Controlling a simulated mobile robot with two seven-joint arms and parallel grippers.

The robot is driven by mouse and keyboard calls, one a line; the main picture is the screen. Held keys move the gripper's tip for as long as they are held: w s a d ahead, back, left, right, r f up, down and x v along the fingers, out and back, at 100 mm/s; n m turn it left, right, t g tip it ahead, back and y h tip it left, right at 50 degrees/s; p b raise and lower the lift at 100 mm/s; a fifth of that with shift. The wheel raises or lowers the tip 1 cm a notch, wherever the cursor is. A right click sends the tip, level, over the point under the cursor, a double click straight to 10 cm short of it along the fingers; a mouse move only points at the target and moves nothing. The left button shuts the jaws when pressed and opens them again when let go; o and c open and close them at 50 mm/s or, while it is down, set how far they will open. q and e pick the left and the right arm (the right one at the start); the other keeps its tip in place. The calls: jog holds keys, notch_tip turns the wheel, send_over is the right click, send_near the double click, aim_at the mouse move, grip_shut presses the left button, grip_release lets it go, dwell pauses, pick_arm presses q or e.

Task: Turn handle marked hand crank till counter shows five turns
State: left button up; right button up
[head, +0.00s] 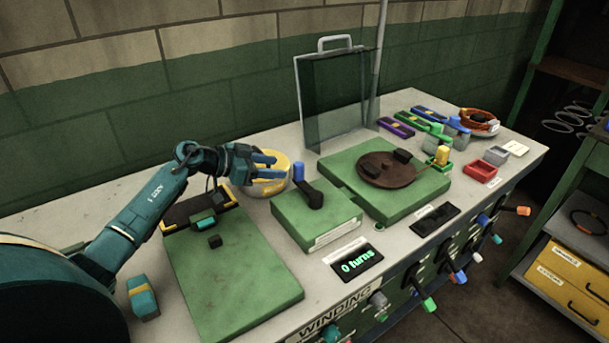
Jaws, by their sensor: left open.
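The crank unit is a green box (318,214) on the bench, with a black crank arm (309,194) and an upright blue handle (298,172) at its far end. The label on the box front is too small to read. The counter (357,261) in front of it shows "0 turns". My left gripper (265,165) is open, its blue fingers pointing right, just left of the blue handle. They appear apart from the handle, with nothing between them. My right gripper is not in view.
A yellow round item (268,182) sits behind and below my left gripper. A green base with a brown disc (385,170) stands to the right, a clear upright panel (338,95) behind. A green board (232,275) lies to the left. Coloured knobs (426,303) stick out along the bench front.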

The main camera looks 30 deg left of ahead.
aim_at(299, 171)
pick_arm(q)
jog(key=b+x, duration=0.3)
jog(key=x, duration=0.1)
jog(key=b+x, duration=0.4)
jog(key=shift+w+f, duration=0.1)
jog(key=shift+f, duration=0.25)
jog(key=shift+w+d+f+b, duration=0.1)
jog(key=shift+w+d+b, duration=0.5)
jog(key=shift+b, duration=0.15)
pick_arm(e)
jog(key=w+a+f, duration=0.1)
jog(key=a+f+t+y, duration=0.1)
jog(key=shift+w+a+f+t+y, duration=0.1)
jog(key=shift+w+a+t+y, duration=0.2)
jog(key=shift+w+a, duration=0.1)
pick_arm(q)
grip_shut()
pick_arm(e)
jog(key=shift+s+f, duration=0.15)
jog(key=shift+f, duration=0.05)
